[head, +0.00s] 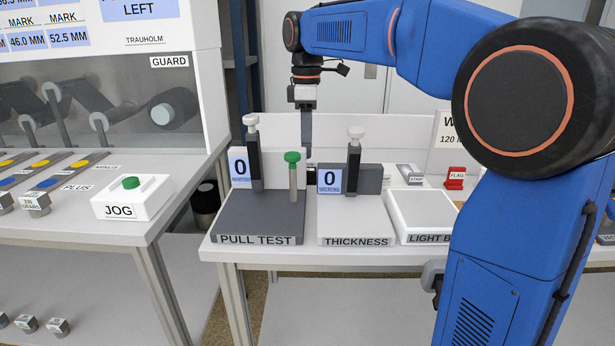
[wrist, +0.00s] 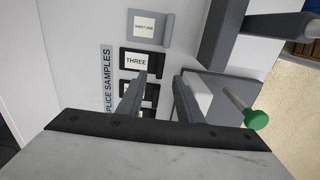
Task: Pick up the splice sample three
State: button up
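Splice sample three is a dark flat piece with a white label reading THREE (wrist: 136,60), lying on the pale surface in the wrist view. My gripper (wrist: 161,78) is open and empty, its two fingers well apart. The left fingertip overlaps the lower edge of sample three in the picture, and the right fingertip is off to its right. I cannot tell the height between them. In the head view my gripper (head: 306,132) points down behind the pull test unit (head: 255,220). The samples are hidden in that view.
A grey piece with a white label (wrist: 145,27) lies above sample three in the wrist view. Other dark labelled pieces (wrist: 127,88) lie below, partly hidden by my finger. The green-topped lever (head: 292,170) and thickness gauge (head: 355,225) stand close by.

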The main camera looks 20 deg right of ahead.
aim_at(311, 172)
jog(key=shift+f, duration=3.6)
jog(key=shift+c, duration=0.6)
grip_shut()
